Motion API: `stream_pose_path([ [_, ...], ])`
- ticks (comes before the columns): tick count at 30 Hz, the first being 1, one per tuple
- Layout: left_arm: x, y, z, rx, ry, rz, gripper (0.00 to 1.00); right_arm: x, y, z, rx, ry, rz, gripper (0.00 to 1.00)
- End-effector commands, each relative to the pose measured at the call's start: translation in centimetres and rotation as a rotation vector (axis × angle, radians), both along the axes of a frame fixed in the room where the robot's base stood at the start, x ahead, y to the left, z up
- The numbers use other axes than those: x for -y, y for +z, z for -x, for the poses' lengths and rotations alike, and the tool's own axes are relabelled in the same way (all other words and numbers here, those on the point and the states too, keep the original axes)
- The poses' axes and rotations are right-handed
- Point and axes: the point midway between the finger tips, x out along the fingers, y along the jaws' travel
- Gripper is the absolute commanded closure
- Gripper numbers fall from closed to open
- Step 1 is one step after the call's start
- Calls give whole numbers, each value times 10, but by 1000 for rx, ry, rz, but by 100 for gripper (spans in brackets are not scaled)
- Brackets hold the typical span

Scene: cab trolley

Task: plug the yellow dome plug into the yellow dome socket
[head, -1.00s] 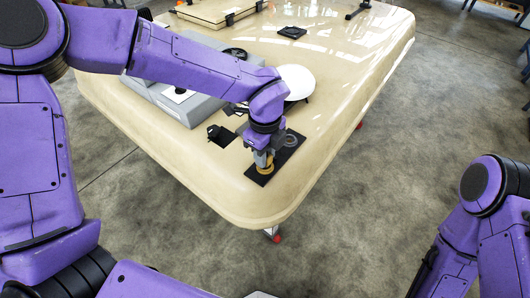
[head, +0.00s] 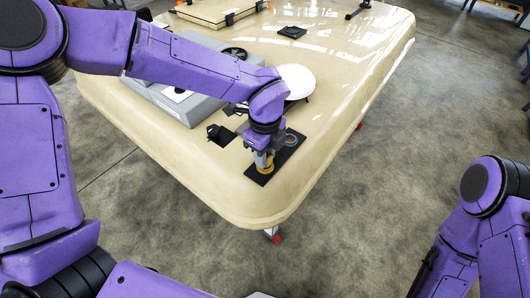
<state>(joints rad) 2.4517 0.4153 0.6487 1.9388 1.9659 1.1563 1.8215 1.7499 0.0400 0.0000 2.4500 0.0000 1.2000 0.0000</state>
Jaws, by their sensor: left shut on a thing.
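My left gripper (head: 263,157) points down at the near corner of the trolley top and is shut on the yellow dome plug (head: 265,167). The plug is low over the near end of a black plate (head: 286,157); I cannot tell whether it touches the plate. The gripper covers most of the plug. A grey ring-shaped piece (head: 291,139) sits on the far end of the same plate. I cannot make out the yellow dome socket in this view. My right arm is at the right edge, but its gripper is not in view.
The beige trolley top (head: 340,75) carries a grey box (head: 170,98), a white round disc (head: 297,80) and a small black holder (head: 221,134) near my left gripper. A flat black piece (head: 292,32) lies farther back. The right part of the top is mostly clear.

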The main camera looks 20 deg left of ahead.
Motion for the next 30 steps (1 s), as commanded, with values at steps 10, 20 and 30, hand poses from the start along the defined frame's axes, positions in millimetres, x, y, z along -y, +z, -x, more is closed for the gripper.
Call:
stream_pose_path([
  [10, 0, -7, 0, 0, 0, 0, 68, 0, -7, 0, 0, 0, 0, 64],
  [20, 0, -7, 0, 0, 0, 0, 42, 0, -6, 0, 0, 0, 0, 64],
  [30, 0, 40, -1, 6, 2, 2, 42, 0, -19, 0, 0, 0, 0, 64],
])
